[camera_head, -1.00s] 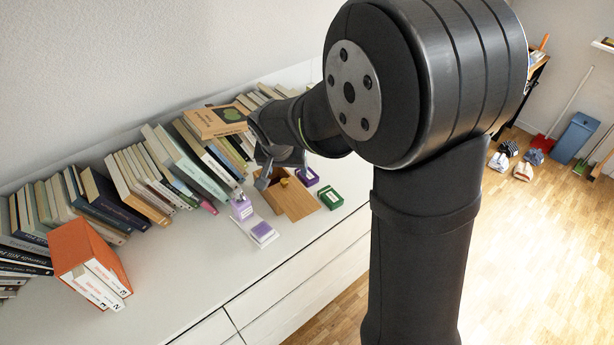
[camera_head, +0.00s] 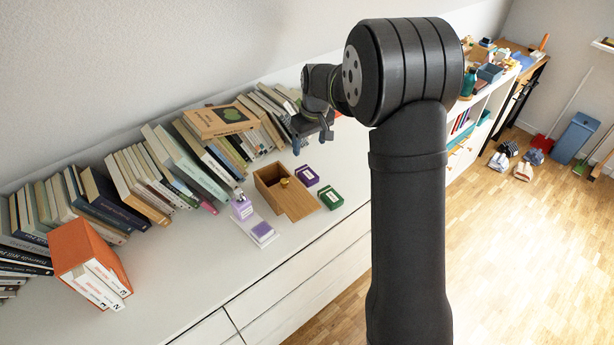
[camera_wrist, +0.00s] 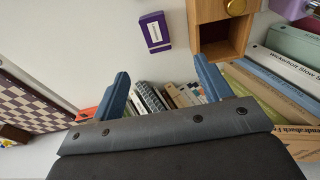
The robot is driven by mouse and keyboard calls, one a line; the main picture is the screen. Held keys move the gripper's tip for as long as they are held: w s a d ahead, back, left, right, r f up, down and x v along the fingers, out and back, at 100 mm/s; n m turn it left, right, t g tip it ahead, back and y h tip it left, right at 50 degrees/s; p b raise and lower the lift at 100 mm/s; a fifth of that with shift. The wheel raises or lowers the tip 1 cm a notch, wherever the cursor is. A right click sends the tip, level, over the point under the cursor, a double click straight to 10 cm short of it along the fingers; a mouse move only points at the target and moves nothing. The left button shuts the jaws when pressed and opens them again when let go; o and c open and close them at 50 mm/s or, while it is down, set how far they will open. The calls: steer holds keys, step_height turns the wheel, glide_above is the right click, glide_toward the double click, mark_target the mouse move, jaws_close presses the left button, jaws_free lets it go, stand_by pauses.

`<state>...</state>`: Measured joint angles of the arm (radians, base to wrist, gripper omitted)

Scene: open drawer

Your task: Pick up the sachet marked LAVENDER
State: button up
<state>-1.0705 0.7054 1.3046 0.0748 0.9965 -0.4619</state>
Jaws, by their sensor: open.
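A small purple packet (camera_head: 307,176) with a white label lies on the white top, right of an open wooden box (camera_head: 263,190). It also shows in the wrist view (camera_wrist: 152,43), ahead of the fingers. A green packet (camera_head: 331,199) with a white label lies nearer the front edge. The print on both labels is too small to read, so I cannot tell which is marked LAVENDER. My gripper (camera_head: 312,143) is open and empty above the white top, beyond the purple packet; its two blue fingers (camera_wrist: 161,68) are apart in the wrist view.
A row of leaning books (camera_head: 185,165) lines the wall. A lilac bottle (camera_head: 241,208) and a pale tray (camera_head: 255,226) with a purple block stand left of the box. A chequered board (camera_wrist: 32,98) shows in the wrist view.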

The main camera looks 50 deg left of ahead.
glide_above(307, 173)
steer(key=s+d, duration=0.1)
step_height(307, 173, down, 9)
steer(key=shift+d+r, duration=0.1)
steer(key=shift+d, duration=0.05)
steer(key=shift+w+a+f, duration=0.15)
steer(key=shift+f, duration=0.75)
steer(key=shift+w+a+f, duration=0.15)
steer(key=shift+a+f, duration=0.05)
steer(key=shift+f, duration=0.65)
steer(key=shift+w+a+f, duration=0.15)
steer(key=shift+f, duration=0.75)
steer(key=c, duration=1.1)
